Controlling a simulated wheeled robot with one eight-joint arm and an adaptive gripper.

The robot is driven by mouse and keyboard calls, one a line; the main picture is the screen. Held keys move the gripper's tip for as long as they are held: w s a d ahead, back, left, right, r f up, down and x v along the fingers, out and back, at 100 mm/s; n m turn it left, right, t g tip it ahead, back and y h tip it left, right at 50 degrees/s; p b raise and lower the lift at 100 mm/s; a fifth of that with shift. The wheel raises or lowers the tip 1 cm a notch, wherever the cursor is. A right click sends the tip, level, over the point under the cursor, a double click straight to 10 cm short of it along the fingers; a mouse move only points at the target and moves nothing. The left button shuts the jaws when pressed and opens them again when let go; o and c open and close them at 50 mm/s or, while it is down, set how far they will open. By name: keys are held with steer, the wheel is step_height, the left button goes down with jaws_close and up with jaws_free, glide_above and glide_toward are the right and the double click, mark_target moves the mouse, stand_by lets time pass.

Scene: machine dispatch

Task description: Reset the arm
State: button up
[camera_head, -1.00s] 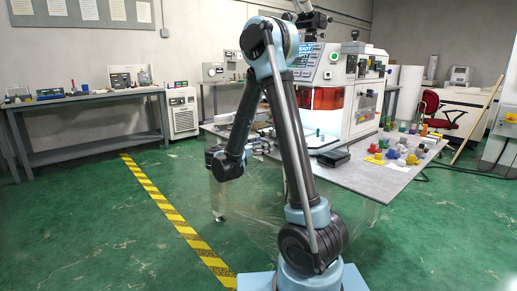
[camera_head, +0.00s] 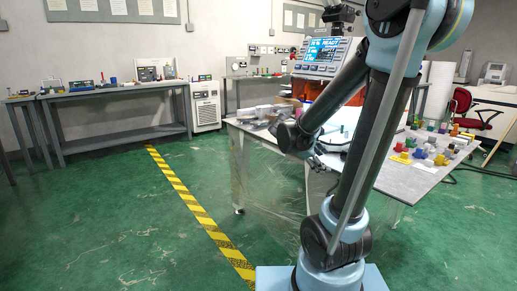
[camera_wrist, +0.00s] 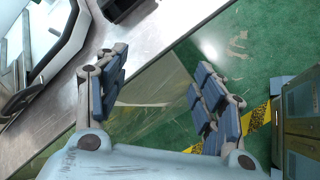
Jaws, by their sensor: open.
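My gripper (camera_wrist: 160,72) is open and empty in the wrist view, its two blue-padded fingers spread apart. Between and beyond the fingers show the edge of the grey table (camera_wrist: 150,40) and the green floor. In the head view my arm is folded, its forearm coming down to a dark wrist joint in front of the table (camera_head: 405,185).
A machine with a lit screen (camera_head: 325,52) stands on the table behind my arm. Several small coloured parts (camera_head: 425,150) lie on the table's right side. Open green floor with a yellow-black floor stripe (camera_head: 185,195) lies to the left. A grey workbench (camera_head: 115,95) stands along the back wall.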

steer(key=s+a+f+m+y, duration=0.2)
steer(key=s+f+m+y, duration=0.1)
steer(key=s, duration=0.4)
steer(key=s+a+f+m+g+y, duration=0.1)
steer(key=s+a+f+m+y, duration=0.1)
steer(key=s+m, duration=0.4)
steer(key=s+a+f+m+g+y, duration=0.1)
steer(key=s+f+m+y, duration=0.3)
steer(key=s, duration=0.4)
steer(key=shift+s+a+m, duration=0.4)
steer(key=shift+m, duration=0.2)
steer(key=shift+w, duration=0.1)
steer(key=shift+w+f, duration=0.2)
steer(key=shift+w, duration=0.1)
